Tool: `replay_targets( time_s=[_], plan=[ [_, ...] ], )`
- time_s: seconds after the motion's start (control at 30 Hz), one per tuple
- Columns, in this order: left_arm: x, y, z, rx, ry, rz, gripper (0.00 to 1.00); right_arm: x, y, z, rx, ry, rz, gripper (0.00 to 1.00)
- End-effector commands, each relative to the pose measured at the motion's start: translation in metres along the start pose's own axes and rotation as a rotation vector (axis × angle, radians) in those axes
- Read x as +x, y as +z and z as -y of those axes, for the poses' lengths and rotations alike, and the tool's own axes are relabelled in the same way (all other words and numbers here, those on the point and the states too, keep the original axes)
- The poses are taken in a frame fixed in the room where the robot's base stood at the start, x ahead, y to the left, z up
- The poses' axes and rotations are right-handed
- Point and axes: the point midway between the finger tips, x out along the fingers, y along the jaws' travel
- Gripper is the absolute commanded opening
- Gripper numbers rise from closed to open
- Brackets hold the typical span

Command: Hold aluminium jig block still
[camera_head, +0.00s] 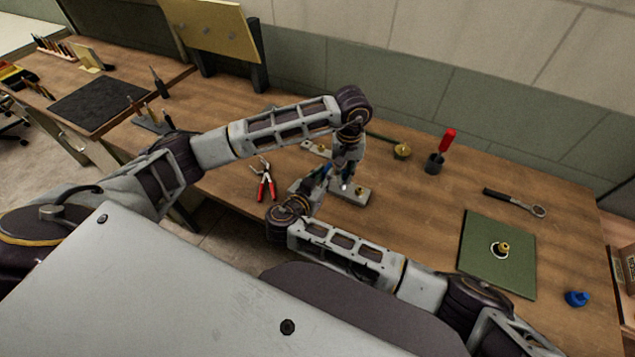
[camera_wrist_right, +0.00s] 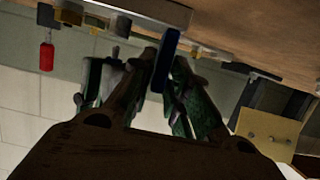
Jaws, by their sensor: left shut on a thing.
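The pale grey aluminium jig block (camera_head: 358,196) lies on the wooden bench near the middle of the head view, partly hidden by my arms. My left gripper (camera_head: 344,178) points down onto it from above and is shut on it. My right gripper (camera_head: 318,186) is just left of the left one, low over the bench, its fingers mostly hidden in the head view. In the right wrist view its fingers (camera_wrist_right: 163,88) stand on either side of a narrow dark blue piece (camera_wrist_right: 166,58); I cannot tell whether they clamp it.
Red-handled pliers (camera_head: 265,182) lie left of the grippers. A red-handled tool in a dark cup (camera_head: 435,163), a ratchet (camera_head: 515,202), a green mat (camera_head: 480,258) with a brass part (camera_head: 502,248) and a blue knob (camera_head: 576,298) sit to the right. A yellow panel (camera_head: 215,26) stands behind.

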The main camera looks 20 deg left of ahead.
Motion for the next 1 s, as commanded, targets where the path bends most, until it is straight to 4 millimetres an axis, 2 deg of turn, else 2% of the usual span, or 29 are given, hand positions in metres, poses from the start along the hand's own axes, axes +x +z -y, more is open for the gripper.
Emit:
replay_targets(
  time_s=[0.1,0.3,0.73,0.87,1.0],
  plan=[
    [0.000,0.000,0.000,0.000,0.000,0.000,0.00,0.013,-0.001,0.000,-0.001,0.002,-0.002,0.18],
    [0.000,0.000,0.000,0.000,0.000,0.000,0.00,0.028,-0.001,0.000,0.000,0.000,-0.001,0.18],
    [0.000,0.000,0.000,0.000,0.000,0.000,0.00,0.033,0.000,0.000,0.001,0.000,0.000,0.18],
    [0.000,0.000,0.000,0.000,0.000,0.000,0.00,0.032,0.000,0.000,0.001,0.000,0.000,0.01],
    [0.000,0.000,0.000,0.000,0.000,0.000,0.00,0.032,0.000,0.000,0.001,0.000,0.000,0.00]
  ],
)
